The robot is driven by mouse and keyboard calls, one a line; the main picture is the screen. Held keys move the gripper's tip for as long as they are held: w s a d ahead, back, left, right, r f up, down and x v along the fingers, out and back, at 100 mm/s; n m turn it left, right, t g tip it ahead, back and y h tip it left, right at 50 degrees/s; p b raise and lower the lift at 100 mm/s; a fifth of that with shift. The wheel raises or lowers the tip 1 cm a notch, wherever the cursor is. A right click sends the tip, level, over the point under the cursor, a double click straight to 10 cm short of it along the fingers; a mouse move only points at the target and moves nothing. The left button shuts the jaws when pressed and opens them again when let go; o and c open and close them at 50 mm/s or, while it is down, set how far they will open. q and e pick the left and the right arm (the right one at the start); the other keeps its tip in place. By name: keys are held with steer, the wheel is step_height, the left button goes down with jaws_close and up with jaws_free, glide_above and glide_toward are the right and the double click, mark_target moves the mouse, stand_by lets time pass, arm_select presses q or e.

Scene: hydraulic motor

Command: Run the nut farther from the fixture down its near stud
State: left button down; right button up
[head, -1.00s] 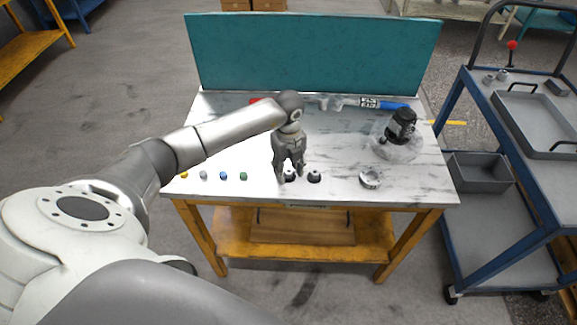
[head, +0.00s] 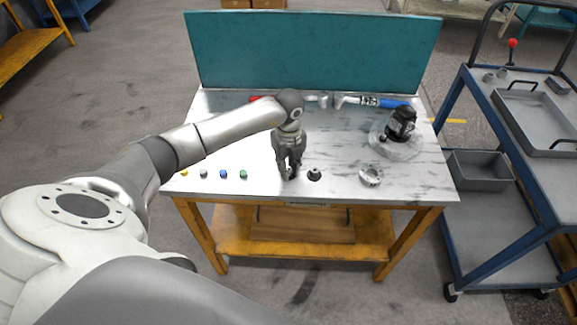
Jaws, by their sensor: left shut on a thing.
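My left gripper (head: 290,173) points down at the front of the bench, its fingers closed around the left one of two small dark nuts. The fingers hide most of that nut. The other nut (head: 314,174), dark with a pale base, stands just to the right of my fingers, closer to the fixture. The fixture (head: 388,147) is a round pale plate at the back right, with a black motor (head: 401,124) on it. Its studs are too small to make out. My right gripper is not in view.
A metal ring (head: 370,176) lies near the bench's front right. Small yellow, grey, blue (head: 223,174) and green (head: 243,174) pieces line the front left. A blue-handled tool (head: 378,102) lies at the back below the teal panel (head: 310,55). A blue cart (head: 478,140) stands right.

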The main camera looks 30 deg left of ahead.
arm_select(q)
steer(key=shift+r+p, duration=2.35)
steer(key=shift+r, duration=0.7)
